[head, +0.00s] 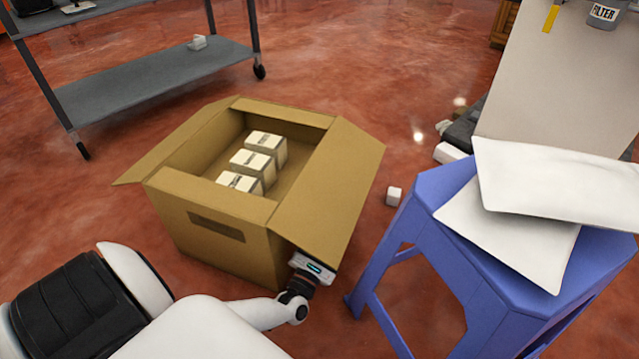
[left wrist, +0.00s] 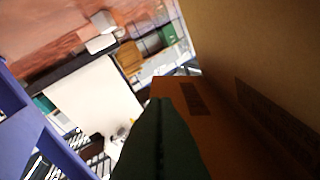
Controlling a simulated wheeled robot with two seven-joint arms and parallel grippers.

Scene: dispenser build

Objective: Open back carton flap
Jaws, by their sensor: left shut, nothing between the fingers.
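An open-topped cardboard carton (head: 215,245) stands on the floor in the head view, with several white boxes (head: 257,165) inside. Its right side flap (head: 325,190) slopes outward and down, and its left side flap (head: 178,142) spreads outward. The far flap (head: 283,112) and the near flap (head: 215,198) show as narrow strips along the rim. My left gripper (head: 314,267) is by the carton's near right corner, under the lower end of the right flap, its fingertips hidden there. In the left wrist view its dark fingers (left wrist: 160,125) are shut and empty beside brown cardboard (left wrist: 235,55).
A blue stool (head: 440,225) with white panels (head: 545,190) on it stands close on the right. A small white cube (head: 393,196) lies on the floor between stool and carton. A grey shelf cart (head: 150,80) stands behind left. Floor beyond the carton is clear.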

